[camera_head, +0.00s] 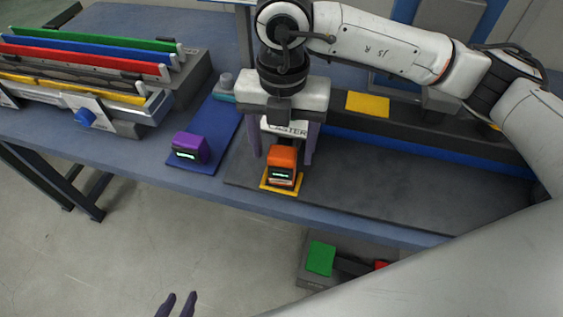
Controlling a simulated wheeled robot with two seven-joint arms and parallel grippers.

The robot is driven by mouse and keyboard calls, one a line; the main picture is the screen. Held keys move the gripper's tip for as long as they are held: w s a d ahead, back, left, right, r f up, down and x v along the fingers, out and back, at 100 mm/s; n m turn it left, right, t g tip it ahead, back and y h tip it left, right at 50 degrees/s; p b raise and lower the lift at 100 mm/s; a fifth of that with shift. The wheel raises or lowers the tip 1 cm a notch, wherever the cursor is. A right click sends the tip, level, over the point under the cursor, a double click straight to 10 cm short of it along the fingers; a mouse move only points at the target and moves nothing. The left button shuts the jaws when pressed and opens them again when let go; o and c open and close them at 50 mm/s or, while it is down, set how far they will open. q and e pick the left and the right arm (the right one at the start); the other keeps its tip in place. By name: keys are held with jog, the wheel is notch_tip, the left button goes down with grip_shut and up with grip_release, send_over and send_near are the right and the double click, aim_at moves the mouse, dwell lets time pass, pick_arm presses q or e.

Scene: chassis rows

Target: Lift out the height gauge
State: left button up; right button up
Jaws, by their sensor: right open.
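An orange box-shaped device with a small lit display (282,165) stands on a yellow pad (266,184) at the front of the dark mat. A purple device with a similar lit display (190,148) stands on a blue strip to its left. I cannot tell for sure which is the height gauge. My right gripper (282,158) points down over the orange device, open, with one purple finger on each side. Whether the fingers touch it is not clear.
A rack with green, blue, red and yellow bars (105,62) stands at the left of the bench. A yellow pad (367,104) lies on the dark ledge behind. The dark mat (420,180) is clear on the right. A low unit with a green pad (321,258) sits below the bench.

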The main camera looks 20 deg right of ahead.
aim_at(282, 167)
notch_tip(282, 167, down, 6)
jog(key=shift+f, duration=0.25)
jog(key=c, duration=1.3)
